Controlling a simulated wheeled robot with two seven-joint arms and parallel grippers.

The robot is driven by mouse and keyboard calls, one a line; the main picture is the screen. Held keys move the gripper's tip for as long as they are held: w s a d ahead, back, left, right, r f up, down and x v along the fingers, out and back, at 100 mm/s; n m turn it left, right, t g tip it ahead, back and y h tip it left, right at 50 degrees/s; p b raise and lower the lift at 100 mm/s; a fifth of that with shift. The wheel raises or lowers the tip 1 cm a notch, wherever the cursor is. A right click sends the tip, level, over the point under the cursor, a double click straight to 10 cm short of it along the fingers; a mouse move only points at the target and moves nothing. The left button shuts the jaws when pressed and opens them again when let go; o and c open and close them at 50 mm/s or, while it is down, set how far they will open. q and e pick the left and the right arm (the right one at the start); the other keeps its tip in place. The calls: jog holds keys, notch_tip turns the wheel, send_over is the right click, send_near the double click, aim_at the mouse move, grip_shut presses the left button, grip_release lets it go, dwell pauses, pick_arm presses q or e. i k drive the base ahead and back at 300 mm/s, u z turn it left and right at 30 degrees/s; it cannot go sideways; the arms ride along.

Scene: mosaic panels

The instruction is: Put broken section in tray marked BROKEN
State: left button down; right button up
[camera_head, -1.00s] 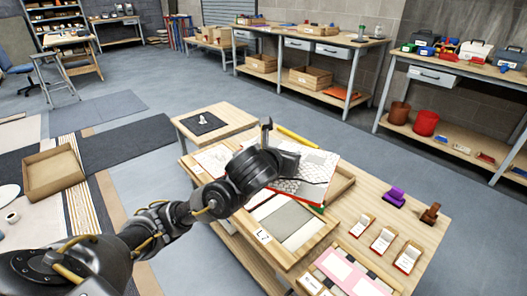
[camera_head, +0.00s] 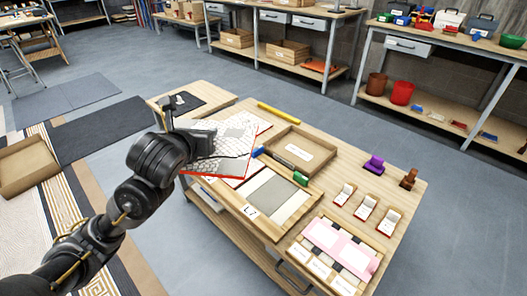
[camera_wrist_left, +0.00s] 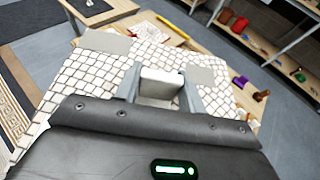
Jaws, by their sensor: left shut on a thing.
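My left gripper (camera_head: 207,136) is shut on a pale mosaic panel (camera_head: 232,150) with a red edge in the head view. The panel is held at the table's left side, left of an empty wooden tray (camera_head: 318,148) with a white label too small to read. A thin dark line crosses the panel. In the left wrist view, the panel (camera_wrist_left: 82,75) shows white tiles and plain grey patches. The left fingers (camera_wrist_left: 160,90) close around a white block-like part at the panel. The gripper hides part of the panel. My right gripper is out of view.
A wooden board with a grey insert (camera_head: 272,193) lies in front of the tray. Pink cards (camera_head: 338,250), several small boxes (camera_head: 367,207), a purple stamp (camera_head: 373,164) and a brown stamp (camera_head: 409,178) occupy the right side. A yellow rod (camera_head: 279,112) lies behind the tray.

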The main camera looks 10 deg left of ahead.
aim_at(299, 153)
jog(key=u, duration=1.85)
jog(key=i, duration=1.55)
jog(key=z, duration=3.45)
jog(key=i, duration=0.5)
jog(key=z, duration=0.05)
